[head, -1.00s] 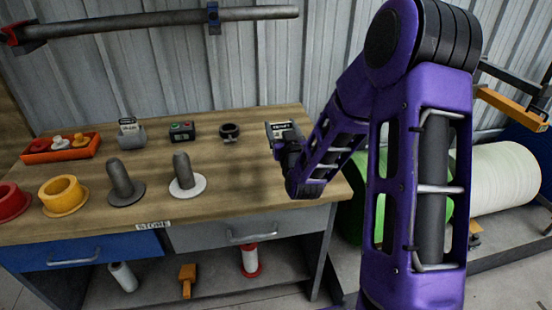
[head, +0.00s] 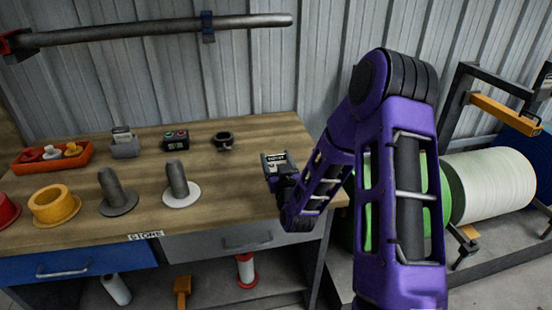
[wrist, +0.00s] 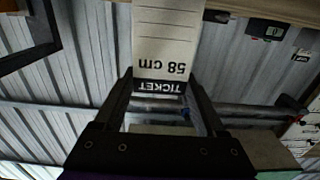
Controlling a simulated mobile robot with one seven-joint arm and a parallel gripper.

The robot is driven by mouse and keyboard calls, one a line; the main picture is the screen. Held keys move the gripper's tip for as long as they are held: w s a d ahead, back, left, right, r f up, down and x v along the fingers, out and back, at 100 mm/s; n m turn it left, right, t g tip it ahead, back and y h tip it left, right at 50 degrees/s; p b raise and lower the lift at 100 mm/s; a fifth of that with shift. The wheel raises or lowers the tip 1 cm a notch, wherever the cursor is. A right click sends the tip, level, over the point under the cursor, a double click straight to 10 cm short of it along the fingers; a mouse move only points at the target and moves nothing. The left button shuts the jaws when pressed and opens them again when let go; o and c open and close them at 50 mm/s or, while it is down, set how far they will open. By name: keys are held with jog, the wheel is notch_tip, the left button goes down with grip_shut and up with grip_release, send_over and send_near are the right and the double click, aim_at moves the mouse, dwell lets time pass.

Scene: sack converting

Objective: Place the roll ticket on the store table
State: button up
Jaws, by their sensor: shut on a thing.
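My gripper (head: 273,166) is shut on the roll ticket (wrist: 167,45), a white card with a dark "TICKET" band and "58 cm" on it. In the wrist view the ticket stands upside down between the two fingers. In the head view only a small part of the ticket (head: 274,157) shows. The wooden store table (head: 235,185), with a "STORE" label on its front edge, lies below and left of my arm. My gripper appears over its right part; I cannot tell the height.
A dark ring (head: 223,140), a button box (head: 176,140), a card holder (head: 124,145), two upright pegs (head: 178,180) and an orange tray (head: 72,160) stand on the table. The table's right middle and front are bare. A large white roll (head: 495,185) is at the right.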

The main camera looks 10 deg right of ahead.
jog(key=o, duration=1.2)
jog(key=shift+o, duration=0.2)
jog(key=s, duration=0.3)
jog(key=s+p, duration=0.1)
jog(key=s, duration=0.6)
jog(key=shift+r, duration=0.4)
jog(key=shift+s+f+p, duration=0.25)
jog(key=shift+s+p, duration=0.55)
jog(key=shift+s, duration=0.2)
